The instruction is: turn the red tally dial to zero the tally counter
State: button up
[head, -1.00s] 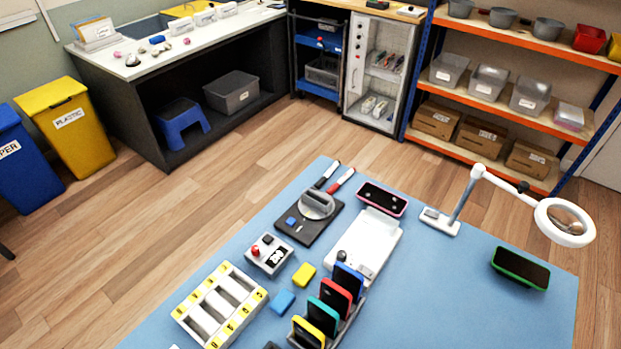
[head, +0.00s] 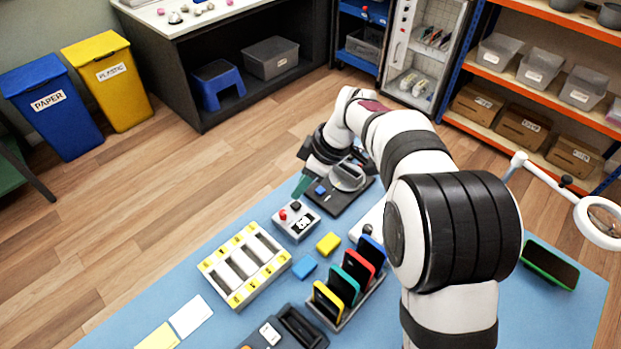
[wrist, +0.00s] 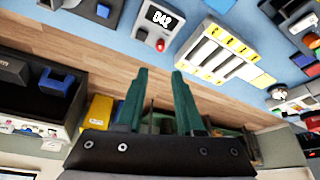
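The tally counter (head: 301,229) is a small pale box on the blue mat, with a number display, a red dial (head: 283,214) and a dark knob on top. In the wrist view the counter (wrist: 147,32) is at the top, its display appears to read 042, and the red dial (wrist: 160,45) shows clearly. My gripper (head: 303,184) is above and just behind the counter in the head view. In the wrist view its two green fingers (wrist: 159,71) are apart with nothing between them. They do not touch the dial.
A black-based device with a round grey top (head: 347,177) stands close behind my gripper. A slotted white tray with yellow labels (head: 244,264), yellow and blue blocks (head: 328,243) and a rack of phones (head: 347,318) are nearby. A magnifier lamp (head: 598,222) stands at right.

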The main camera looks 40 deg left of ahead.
aim_at(283, 213)
jog(key=x, duration=1.3)
jog(key=shift+f, duration=0.15)
jog(key=shift+c, duration=0.3)
grip_shut()
